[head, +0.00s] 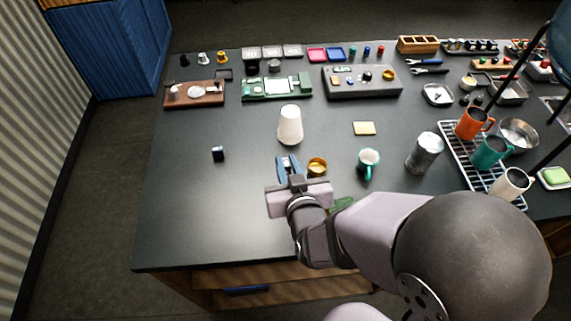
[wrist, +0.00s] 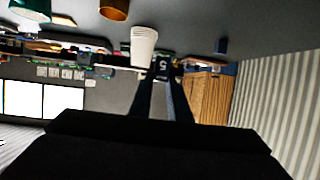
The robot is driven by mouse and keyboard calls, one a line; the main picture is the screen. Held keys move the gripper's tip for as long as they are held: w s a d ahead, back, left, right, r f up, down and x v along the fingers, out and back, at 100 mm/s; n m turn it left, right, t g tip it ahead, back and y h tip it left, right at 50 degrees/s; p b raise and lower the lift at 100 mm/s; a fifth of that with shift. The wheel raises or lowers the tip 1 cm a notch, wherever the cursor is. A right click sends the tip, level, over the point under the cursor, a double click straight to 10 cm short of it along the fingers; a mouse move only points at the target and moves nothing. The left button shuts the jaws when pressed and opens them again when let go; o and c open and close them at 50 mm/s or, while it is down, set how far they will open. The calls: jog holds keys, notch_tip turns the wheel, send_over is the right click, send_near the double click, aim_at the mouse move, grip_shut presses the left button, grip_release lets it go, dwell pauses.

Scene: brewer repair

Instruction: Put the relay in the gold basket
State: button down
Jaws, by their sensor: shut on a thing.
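My gripper (head: 288,160) is low over the front middle of the table, just left of the gold basket. In the wrist view its two dark fingers (wrist: 163,85) are shut on a small dark block with a pale mark, which I take to be the relay (wrist: 162,66). The head view hardly shows the block between the fingers. The gold basket (head: 317,167) is a small round gold cup, open at the top. In the upside-down wrist view the gold basket (wrist: 113,9) is at the top, left of the fingers and apart from them.
A white cup (head: 290,125) stands upside down just behind my gripper. A small black block (head: 218,154) lies to the left. A teal mug (head: 368,162) and a metal can (head: 424,153) stand to the right. The table's front left is clear.

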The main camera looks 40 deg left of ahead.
jog(key=w+d+r+m+t+h, duration=0.1)
jog(key=w+d, duration=0.1)
jog(key=w, duration=0.9)
jog(key=shift+d+r, duration=0.25)
jog(key=shift+r, duration=0.1)
jog(key=shift+f, duration=0.1)
jog(key=b, duration=0.8)
send_over(319, 164)
jog(key=s+d, duration=0.2)
jog(key=s, duration=0.1)
jog(key=shift+a+f, duration=0.15)
jog(key=shift+f, duration=5.2)
jog(key=c, duration=1.6)
grip_release()
